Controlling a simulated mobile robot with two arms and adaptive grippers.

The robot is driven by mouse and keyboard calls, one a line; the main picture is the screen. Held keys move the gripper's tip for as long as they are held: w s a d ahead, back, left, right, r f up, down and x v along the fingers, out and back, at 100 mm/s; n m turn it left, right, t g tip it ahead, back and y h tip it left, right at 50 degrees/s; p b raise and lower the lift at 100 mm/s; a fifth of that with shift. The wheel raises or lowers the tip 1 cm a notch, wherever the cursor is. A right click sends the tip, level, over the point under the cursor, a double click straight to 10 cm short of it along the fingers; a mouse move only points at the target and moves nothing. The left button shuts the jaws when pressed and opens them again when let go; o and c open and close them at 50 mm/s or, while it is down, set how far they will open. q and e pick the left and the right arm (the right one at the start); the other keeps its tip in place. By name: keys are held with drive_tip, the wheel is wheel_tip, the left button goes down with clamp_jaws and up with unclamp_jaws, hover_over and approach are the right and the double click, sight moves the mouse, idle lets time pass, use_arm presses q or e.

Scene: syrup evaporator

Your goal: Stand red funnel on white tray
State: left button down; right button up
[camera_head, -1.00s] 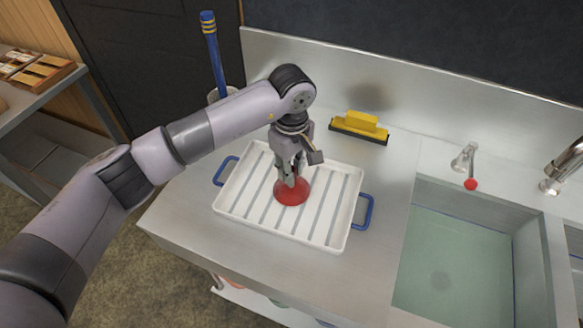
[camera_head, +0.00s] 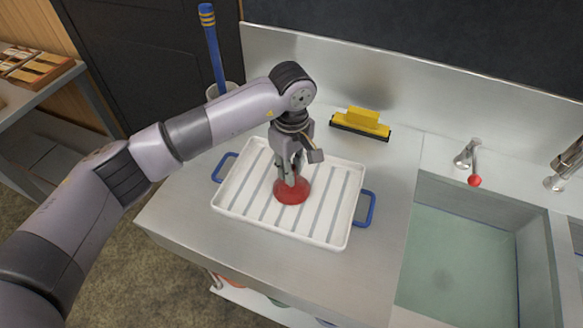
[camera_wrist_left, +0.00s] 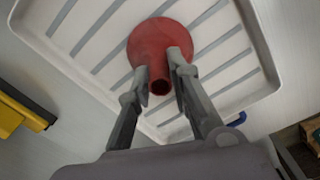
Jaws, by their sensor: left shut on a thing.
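The red funnel (camera_head: 292,191) is at the middle of the white tray (camera_head: 235,199), wide mouth down and spout up. My left gripper (camera_head: 290,176) comes down from above and is shut on the funnel's spout. In the left wrist view the funnel (camera_wrist_left: 147,43) shows its round spout opening between the two fingers (camera_wrist_left: 161,78), with the wide cone over the ribbed tray (camera_wrist_left: 105,32). The cone looks to be at the tray's surface, but I cannot tell whether it bears fully on it. My right gripper is not in view.
A yellow squeegee-like tool (camera_head: 361,122) lies behind the tray. A blue-handled tool (camera_head: 213,50) stands in a container at the back left. A water-filled sink (camera_head: 455,255) with a red-knobbed tap (camera_head: 474,180) is on the right. Bare counter (camera_head: 385,215) lies between tray and sink.

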use_arm(q)
drive_tip(key=shift+f, duration=0.1)
idle(0.3)
drive_tip(key=c, duration=1.4)
unclamp_jaws()
drive_tip(key=shift+o, duration=0.2)
drive_tip(key=o, duration=0.4)
drive_tip(key=shift+o, duration=0.2)
wheel_tip(320, 180, up, 13)
drive_tip(key=p, duration=0.4)
